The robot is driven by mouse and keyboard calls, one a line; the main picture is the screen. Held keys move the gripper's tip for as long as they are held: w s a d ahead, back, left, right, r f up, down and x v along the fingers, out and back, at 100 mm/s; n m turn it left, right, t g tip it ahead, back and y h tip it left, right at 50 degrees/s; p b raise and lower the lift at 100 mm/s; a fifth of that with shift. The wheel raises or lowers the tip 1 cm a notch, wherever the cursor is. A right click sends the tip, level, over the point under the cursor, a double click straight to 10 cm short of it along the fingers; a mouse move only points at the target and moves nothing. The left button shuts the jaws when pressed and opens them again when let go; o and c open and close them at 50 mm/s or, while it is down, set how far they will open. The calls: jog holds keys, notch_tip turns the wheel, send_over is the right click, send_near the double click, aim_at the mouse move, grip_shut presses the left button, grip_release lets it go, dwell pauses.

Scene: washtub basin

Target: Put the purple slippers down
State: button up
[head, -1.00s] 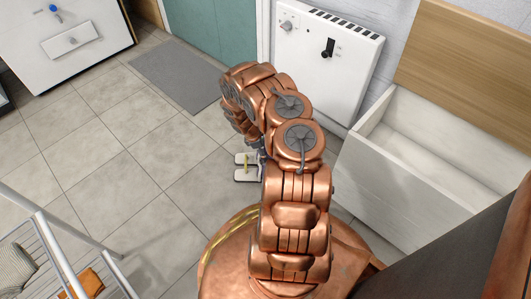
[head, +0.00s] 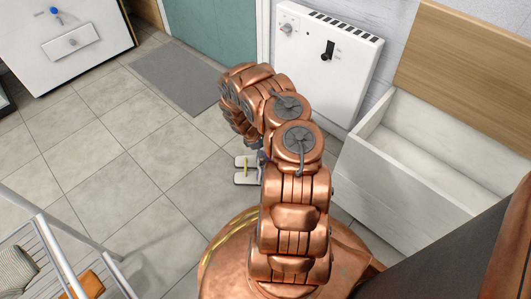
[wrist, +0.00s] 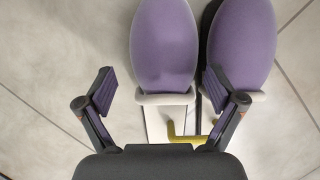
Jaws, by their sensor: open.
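The pair of purple slippers lies side by side on the tiled floor in the wrist view, with the left slipper (wrist: 165,45) and the right slipper (wrist: 240,42) showing purple toe covers and pale trim. In the head view the white heel ends of the slippers (head: 245,180) show on the floor beside my arm, and the rest is hidden. My gripper (wrist: 162,90) is open. Its fingers stand apart in the wrist view, with the left slipper between them and the right finger overlapping the right slipper. A yellow bent piece (wrist: 183,138) lies across the heel area.
A white heater (head: 325,65) and a white open bench box (head: 420,165) stand to the right. A grey mat (head: 178,78) lies by the teal door. A metal rack (head: 45,260) is at lower left. Floor left of my arm is clear.

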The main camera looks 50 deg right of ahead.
jog(key=w+a+r+m+p, duration=0.1)
jog(key=a+r+m+p, duration=0.15)
jog(key=r, duration=1.05)
jog(key=a+r+m+p, duration=0.1)
jog(key=a+r+p, duration=0.15)
jog(key=r, duration=1.05)
jog(key=s+a+r+m+b, duration=0.1)
jog(key=s+a+r+m, duration=0.25)
jog(key=a+r, duration=0.7)
jog(key=s+a+r+y, duration=0.1)
jog(key=s+a+r, duration=0.5)
jog(key=s+a, duration=0.4)
jog(key=s+a+r+m+y, duration=0.1)
jog(key=s+a+r+y, duration=0.1)
jog(key=s+a+r, duration=0.5)
jog(key=s+a, duration=0.4)
jog(key=s, duration=0.1)
jog(key=shift+s+a+r+m, duration=0.25)
jog(key=shift+s+a+m, duration=0.05)
jog(key=shift+r, duration=0.1)
